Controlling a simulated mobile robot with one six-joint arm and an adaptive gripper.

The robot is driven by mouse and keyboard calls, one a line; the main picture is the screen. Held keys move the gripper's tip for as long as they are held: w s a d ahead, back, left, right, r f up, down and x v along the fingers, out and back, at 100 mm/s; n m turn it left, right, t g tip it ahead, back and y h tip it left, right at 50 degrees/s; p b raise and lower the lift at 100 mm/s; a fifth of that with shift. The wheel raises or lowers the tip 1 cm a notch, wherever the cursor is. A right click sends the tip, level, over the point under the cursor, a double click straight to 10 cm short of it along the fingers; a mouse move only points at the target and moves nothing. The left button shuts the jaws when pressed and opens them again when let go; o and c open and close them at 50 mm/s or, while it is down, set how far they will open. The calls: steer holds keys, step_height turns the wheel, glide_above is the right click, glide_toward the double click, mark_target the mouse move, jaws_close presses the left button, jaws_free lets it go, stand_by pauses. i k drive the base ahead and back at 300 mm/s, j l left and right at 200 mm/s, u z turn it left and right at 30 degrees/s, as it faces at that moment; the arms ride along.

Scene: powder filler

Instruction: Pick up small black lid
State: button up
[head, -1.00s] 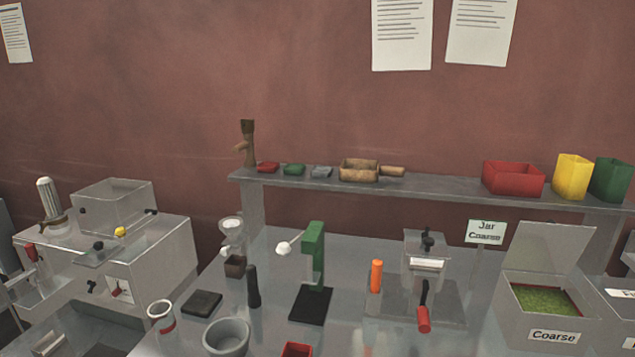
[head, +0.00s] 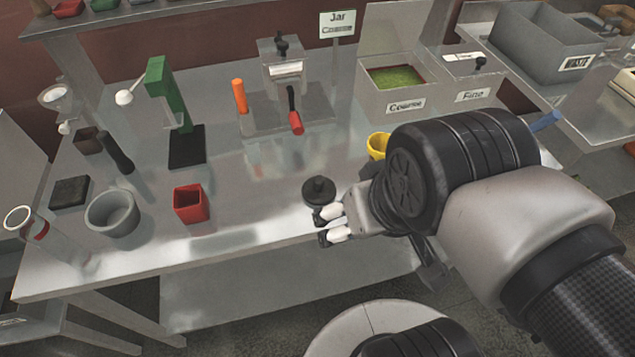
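The small black lid (head: 319,188) is a round dark disc with a knob on top. It lies near the front edge of the metal table (head: 262,215) in the head view. My gripper (head: 322,226) is just in front of the lid, at the table's front edge, with its fingers pointing left. The two pale fingers show a gap between their dark tips, with nothing visible between them. The front rim of the lid is close to the upper finger; I cannot tell whether they touch.
A red cup (head: 189,206) and a grey bowl (head: 111,212) stand to the left. A yellow cup (head: 377,144) stands behind my arm. A green stand (head: 170,92), an orange-handled device (head: 240,97) and the Coarse box (head: 398,103) are farther back. The table between the red cup and lid is clear.

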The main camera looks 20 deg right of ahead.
mark_target(319, 189)
steer(key=z, duration=1.3)
steer(key=k+l+u, duration=0.1)
steer(key=u, duration=1.15)
steer(key=i+l+u, duration=0.3)
steer(key=l+u, duration=0.3)
